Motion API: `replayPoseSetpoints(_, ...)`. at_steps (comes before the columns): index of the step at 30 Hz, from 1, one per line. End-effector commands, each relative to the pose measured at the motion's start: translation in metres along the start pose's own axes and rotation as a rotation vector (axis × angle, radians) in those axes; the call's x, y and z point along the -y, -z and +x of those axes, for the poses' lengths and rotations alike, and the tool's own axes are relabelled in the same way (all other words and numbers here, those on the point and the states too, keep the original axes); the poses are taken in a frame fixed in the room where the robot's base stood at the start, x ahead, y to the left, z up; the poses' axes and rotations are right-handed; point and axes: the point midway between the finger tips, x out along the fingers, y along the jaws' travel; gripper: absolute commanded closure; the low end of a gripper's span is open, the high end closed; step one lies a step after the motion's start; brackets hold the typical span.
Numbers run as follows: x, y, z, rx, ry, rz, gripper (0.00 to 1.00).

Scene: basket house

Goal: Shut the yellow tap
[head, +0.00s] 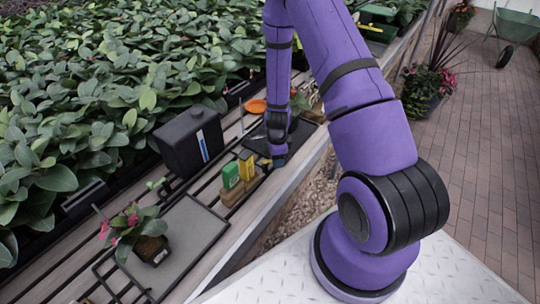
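No yellow tap can be clearly made out in the head view. A small yellow box-like item (247,165) stands on the slatted bench, next to a similar green one (231,176). A thin yellowish bit (264,161) shows just left of my gripper; it is too small to tell what it is. My gripper (278,161) points down at the bench's right edge, to the right of the yellow item. Its fingers are small and dark here, so I cannot tell whether they are open, shut or touching anything.
A black box (190,141) stands left of the small items. An orange dish (256,106) lies farther back. Dense leafy plants fill the left. The brick path (470,160) is mostly clear.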

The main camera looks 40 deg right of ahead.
Motion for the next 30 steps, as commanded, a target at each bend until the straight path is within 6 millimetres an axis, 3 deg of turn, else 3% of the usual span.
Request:
replayPoseSetpoints(23, -0.034, 0.001, 0.0, -0.001, -0.001, 0.002, 0.55)
replayPoseSetpoints(30, -0.029, 0.001, 0.0, -0.001, 0.0, 0.001, 0.55)
